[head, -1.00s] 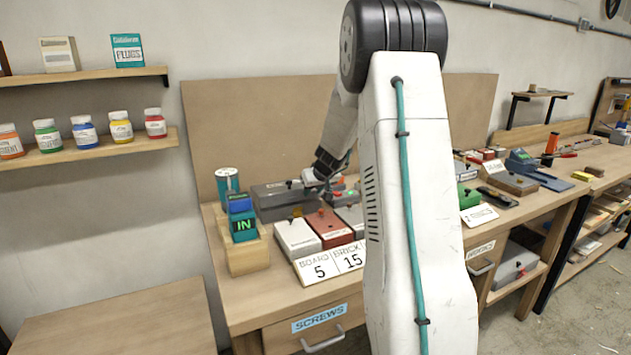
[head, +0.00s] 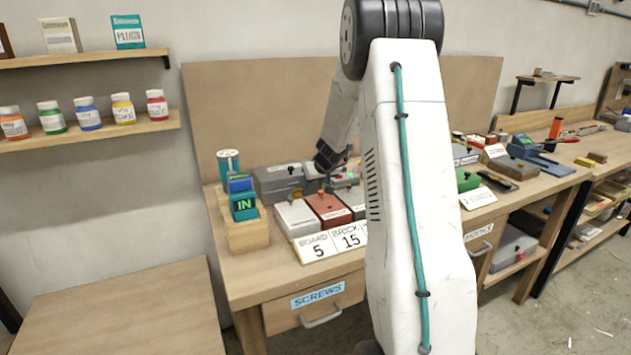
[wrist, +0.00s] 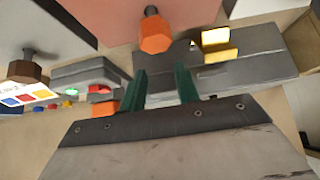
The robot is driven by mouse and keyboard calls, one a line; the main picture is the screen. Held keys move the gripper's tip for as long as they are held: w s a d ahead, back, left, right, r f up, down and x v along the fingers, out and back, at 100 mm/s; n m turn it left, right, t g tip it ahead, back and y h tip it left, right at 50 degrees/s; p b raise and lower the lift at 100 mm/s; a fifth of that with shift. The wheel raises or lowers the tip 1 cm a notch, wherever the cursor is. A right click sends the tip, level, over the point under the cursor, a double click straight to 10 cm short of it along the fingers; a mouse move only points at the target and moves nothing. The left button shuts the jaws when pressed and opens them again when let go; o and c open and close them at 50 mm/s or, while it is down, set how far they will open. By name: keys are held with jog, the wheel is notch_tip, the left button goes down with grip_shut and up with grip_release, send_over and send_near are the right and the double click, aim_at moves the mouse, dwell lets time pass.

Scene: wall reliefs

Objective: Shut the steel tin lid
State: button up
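A grey lidded box (head: 353,196) stands right of the red-lidded box (head: 327,208), partly behind my arm; I take it as the steel tin. In the wrist view its grey lid (wrist: 55,22) seems to be at the upper left, with a brown knob (wrist: 28,71). I cannot tell how far it is open. My gripper (head: 325,181) hangs over the back of the red box. In the wrist view my gripper (wrist: 160,84) has two green fingers apart with nothing held between them. The red lid (wrist: 105,14) with an orange knob (wrist: 155,35) lies just beyond the fingers.
A white-lidded box (head: 296,216) stands left of the red one. A long grey case (head: 277,181) lies behind, also in the wrist view (wrist: 250,58). Number cards (head: 318,247) stand in front. A wooden stand (head: 247,236) is at left.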

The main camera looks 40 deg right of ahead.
jog(key=o, duration=0.4)
jog(key=shift+s+f, duration=0.1)
jog(key=shift+f, duration=0.3)
jog(key=shift+c, duration=0.2)
jog(key=shift+r, duration=0.4)
jog(key=v, duration=0.7)
jog(key=shift+s+r, duration=0.1)
jog(key=shift+s, duration=0.05)
jog(key=shift+a, duration=0.1)
